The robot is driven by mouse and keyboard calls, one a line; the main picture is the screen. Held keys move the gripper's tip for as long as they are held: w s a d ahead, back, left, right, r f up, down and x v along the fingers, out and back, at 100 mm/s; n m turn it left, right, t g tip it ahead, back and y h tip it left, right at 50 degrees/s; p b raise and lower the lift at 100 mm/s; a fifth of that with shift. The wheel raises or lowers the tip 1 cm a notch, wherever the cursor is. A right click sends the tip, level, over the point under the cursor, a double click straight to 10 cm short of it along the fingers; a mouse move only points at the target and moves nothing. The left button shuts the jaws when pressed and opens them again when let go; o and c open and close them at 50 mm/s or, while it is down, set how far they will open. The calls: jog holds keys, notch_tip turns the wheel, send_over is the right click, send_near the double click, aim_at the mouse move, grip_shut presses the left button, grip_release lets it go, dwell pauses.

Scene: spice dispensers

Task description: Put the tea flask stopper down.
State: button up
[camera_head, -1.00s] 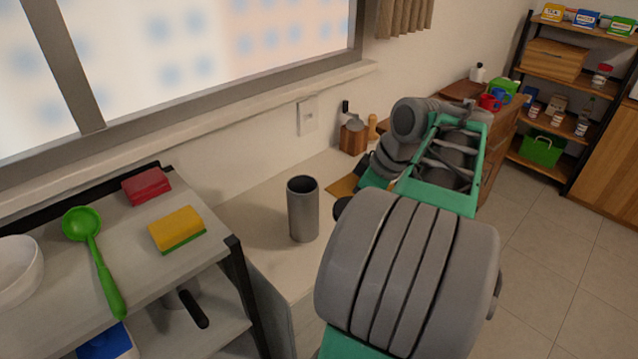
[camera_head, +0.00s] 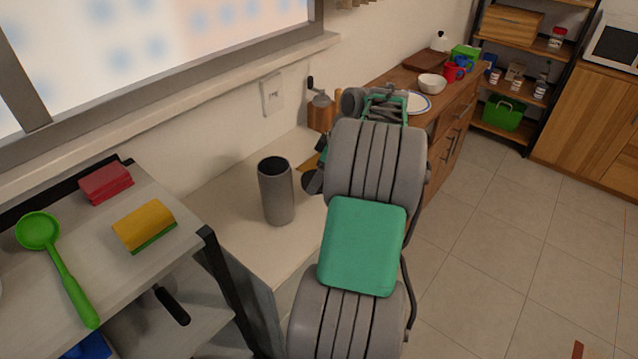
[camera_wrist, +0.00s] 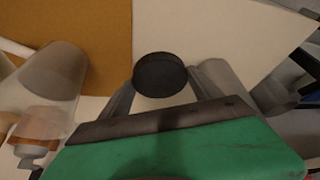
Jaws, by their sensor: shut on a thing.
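The tea flask stopper is a round black disc (camera_wrist: 160,75) in the wrist view. My gripper (camera_wrist: 160,88) is shut on it, with a finger at each side. In the head view a dark round shape beside my arm (camera_head: 313,181) looks like the stopper, above the pale counter. The grey tea flask (camera_head: 277,192) stands upright and open at the top on the counter, left of my arm. My gripper's fingers are hidden behind my arm in the head view. Whether the stopper touches the surface below cannot be told.
A tan board (camera_wrist: 85,40) lies on the pale counter (camera_head: 235,205). A wooden-bodied grinder or holder (camera_head: 320,113) stands at the wall. The shelf at left holds a green ladle (camera_head: 62,265), a yellow sponge (camera_head: 145,225) and a red block (camera_head: 106,183). Bare counter shows around the flask.

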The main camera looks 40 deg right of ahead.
jog(key=shift+f, duration=1.4)
jog(key=shift+f, duration=0.15)
jog(key=o, duration=1.3)
jog(key=shift+c, duration=0.2)
jog(key=p+v, duration=0.2)
jog(key=v, duration=1)
